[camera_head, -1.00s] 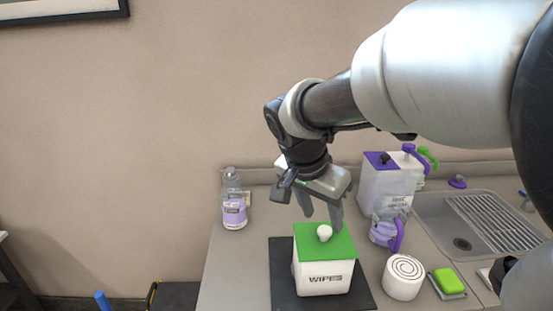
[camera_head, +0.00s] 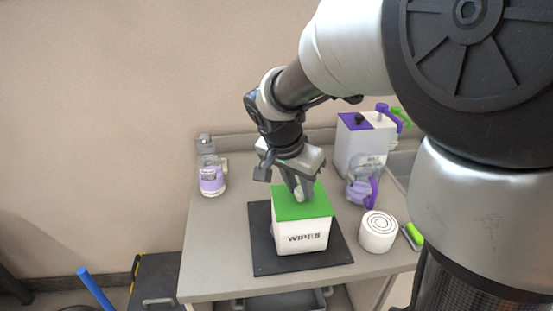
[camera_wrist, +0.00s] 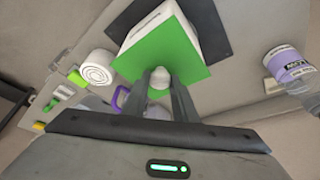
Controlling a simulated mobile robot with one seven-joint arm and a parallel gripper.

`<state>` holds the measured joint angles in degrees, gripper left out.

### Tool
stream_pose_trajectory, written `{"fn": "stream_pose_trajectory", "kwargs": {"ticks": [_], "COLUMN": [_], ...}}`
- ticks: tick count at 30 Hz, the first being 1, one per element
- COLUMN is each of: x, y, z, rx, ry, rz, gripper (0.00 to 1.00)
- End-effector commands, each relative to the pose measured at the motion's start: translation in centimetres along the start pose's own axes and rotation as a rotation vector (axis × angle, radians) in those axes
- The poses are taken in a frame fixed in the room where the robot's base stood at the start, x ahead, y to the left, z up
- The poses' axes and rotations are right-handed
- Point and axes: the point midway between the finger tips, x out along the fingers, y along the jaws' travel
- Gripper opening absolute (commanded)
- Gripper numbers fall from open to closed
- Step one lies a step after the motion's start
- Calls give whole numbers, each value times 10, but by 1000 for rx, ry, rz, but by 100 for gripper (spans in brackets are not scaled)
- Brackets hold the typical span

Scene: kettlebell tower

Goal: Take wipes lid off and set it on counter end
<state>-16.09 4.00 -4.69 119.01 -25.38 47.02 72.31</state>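The wipes box (camera_head: 303,238) is white with "WIPES" on its front and stands on a dark mat (camera_head: 262,258) on the counter. Its flat green lid (camera_head: 318,204) is seated on top, with a white knob (camera_wrist: 160,80) in the middle. The lid also shows in the wrist view (camera_wrist: 185,48). My gripper (camera_head: 298,190) points down at the lid, with a finger on each side of the knob. The fingertips are close to the knob; whether they press on it cannot be told.
A purple-labelled bottle (camera_head: 212,182) stands at the counter's back left. A purple-lidded white container (camera_head: 358,150), a clear purple-handled jug (camera_head: 360,188) and a white roll (camera_head: 377,232) stand to the right. The counter's left front part (camera_head: 215,265) is clear.

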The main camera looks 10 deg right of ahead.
Motion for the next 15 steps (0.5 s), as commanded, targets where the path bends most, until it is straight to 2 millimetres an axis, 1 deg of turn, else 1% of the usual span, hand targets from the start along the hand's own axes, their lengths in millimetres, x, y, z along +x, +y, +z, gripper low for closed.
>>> {"fn": "stream_pose_trajectory", "kwargs": {"ticks": [1, 3, 11, 14, 15], "x": [0, 0, -2, -10, -16], "y": [0, 0, 0, -1, -1], "z": [0, 0, -1, -4, -7], "rx": [0, 0, 0, 0, 1], "ry": [0, 0, 0, 1, 2], "rz": [0, 0, -1, -2, -3], "gripper": [9, 0, 0, 0, 0]}}
